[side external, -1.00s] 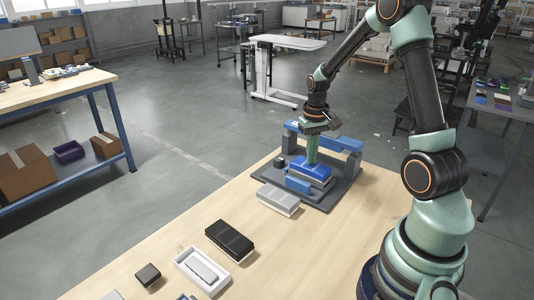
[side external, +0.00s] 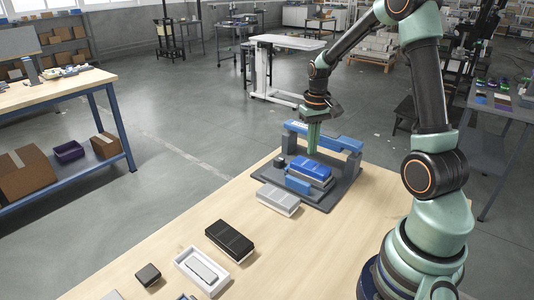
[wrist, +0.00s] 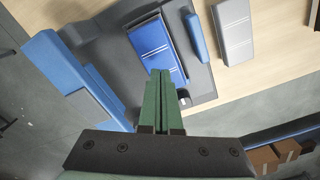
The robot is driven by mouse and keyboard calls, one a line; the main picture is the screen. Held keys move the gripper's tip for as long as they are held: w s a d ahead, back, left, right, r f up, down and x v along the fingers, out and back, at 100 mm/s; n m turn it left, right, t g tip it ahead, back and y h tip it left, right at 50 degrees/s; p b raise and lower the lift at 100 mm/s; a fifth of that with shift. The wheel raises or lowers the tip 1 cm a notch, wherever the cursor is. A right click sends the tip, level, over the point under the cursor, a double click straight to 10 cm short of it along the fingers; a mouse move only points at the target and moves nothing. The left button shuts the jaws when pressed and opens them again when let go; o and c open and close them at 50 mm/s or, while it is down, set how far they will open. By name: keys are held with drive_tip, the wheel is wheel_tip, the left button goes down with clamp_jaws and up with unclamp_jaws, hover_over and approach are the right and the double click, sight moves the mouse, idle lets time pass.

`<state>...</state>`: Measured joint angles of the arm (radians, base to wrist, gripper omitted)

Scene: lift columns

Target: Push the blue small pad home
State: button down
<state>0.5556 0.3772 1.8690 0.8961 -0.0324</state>
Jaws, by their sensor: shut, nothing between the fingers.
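A blue pad with pale stripes (side external: 311,169) sits on a stack on a dark grey base plate (side external: 338,192); in the wrist view the striped blue pad (wrist: 153,48) lies just beyond my fingertips. A smaller plain blue block (side external: 298,185) stands beside the stack, and also shows in the wrist view (wrist: 195,37). I cannot tell for sure which the task means; the striped one looks likelier. My gripper (side external: 311,152) is shut and empty, its green fingers (wrist: 160,72) pointing down at the near end of the striped pad, seemingly just above or beside it.
A blue beam on grey posts (side external: 335,139) spans behind the stack, close to my fingers. A dark small block (side external: 281,162) sits on the plate. A grey striped block (side external: 278,199), a black block (side external: 230,240) and a white tray (side external: 181,262) lie on the wooden table.

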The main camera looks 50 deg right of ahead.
sight(310, 165)
drive_tip(key=shift+r, duration=2.6)
drive_tip(key=s+a+r+n+t, duration=0.2)
drive_tip(key=s+a+r+n, duration=0.1)
drive_tip(key=a, duration=0.7)
drive_tip(key=s+a+r+n+t, duration=0.2)
drive_tip(key=a+r, duration=0.3)
drive_tip(key=a, duration=0.6)
drive_tip(key=shift+s+r+n+t, duration=0.4)
drive_tip(key=shift+t, duration=0.3)
